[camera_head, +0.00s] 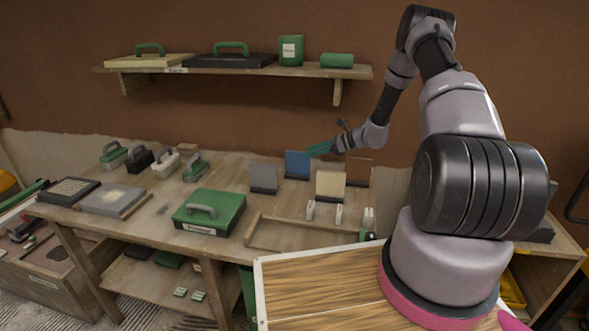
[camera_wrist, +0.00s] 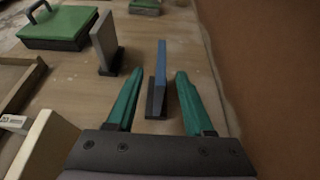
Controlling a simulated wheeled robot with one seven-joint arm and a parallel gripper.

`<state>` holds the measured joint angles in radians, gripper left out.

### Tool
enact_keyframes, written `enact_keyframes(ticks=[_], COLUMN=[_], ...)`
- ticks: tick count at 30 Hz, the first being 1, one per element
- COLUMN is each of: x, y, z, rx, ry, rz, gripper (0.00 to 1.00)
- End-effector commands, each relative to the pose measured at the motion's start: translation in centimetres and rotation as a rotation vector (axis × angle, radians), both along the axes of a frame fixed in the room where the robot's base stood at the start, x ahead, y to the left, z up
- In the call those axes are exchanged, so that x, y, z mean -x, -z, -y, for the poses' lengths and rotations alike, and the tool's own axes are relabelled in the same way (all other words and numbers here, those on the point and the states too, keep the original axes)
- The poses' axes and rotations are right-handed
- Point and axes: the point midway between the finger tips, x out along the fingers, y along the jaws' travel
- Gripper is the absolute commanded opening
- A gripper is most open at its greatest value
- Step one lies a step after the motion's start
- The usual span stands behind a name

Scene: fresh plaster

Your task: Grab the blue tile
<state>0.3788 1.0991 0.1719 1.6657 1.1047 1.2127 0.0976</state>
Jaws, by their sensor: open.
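The blue tile (camera_head: 297,164) stands upright in a dark holder on the workbench, towards the back in the head view. In the wrist view the blue tile (camera_wrist: 161,66) shows edge-on, with its dark base (camera_wrist: 156,104) below it. My gripper (camera_head: 318,150) has green fingers and is at the right of the tile's upper part in the head view. In the wrist view my gripper (camera_wrist: 160,80) is open, with one finger on each side of the tile's line. The fingers look apart from the tile. I cannot tell how far the tile reaches between them.
A grey tile (camera_head: 264,178) stands left of the blue one, a cream tile (camera_head: 330,185) in front and a brown tile (camera_head: 359,170) to the right. A green case (camera_head: 210,210) and a wooden tray (camera_head: 290,236) lie nearer. The wall (camera_wrist: 270,70) is close behind.

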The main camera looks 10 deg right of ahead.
Motion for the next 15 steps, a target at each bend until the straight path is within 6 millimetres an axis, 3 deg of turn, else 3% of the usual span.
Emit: enact_keyframes(ticks=[6,15], x=[-1.2,-2.3], y=[1.3,2.1], z=[-3.1,-5.6], rx=[-0.001,0.000], ry=[-0.003,-0.005], rz=[0.000,0.001], gripper=[0.53,0.53])
